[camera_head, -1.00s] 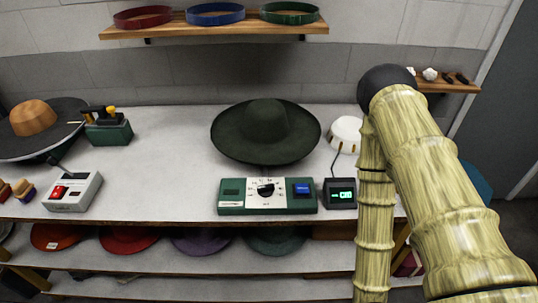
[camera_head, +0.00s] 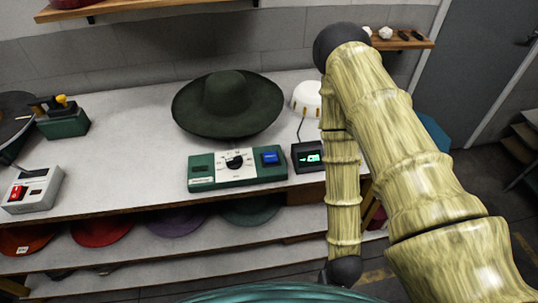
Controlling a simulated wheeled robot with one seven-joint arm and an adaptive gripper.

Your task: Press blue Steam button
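The blue button (camera_head: 271,158) sits on the right part of a green control box (camera_head: 210,182) near the front edge of the workbench. A black dial on a white plate is in the middle of the box. A dark green wide-brimmed hat (camera_head: 228,104) stands just behind the box. My bamboo-textured arm fills the right side of the view, right of the box and apart from it. My gripper cannot be made out in this view.
A small black display (camera_head: 308,156) with green digits stands right of the box, near my arm. A white device with a red switch (camera_head: 31,190) is at the left. The bench (camera_head: 120,150) is clear between them. Hats lie on the shelf below.

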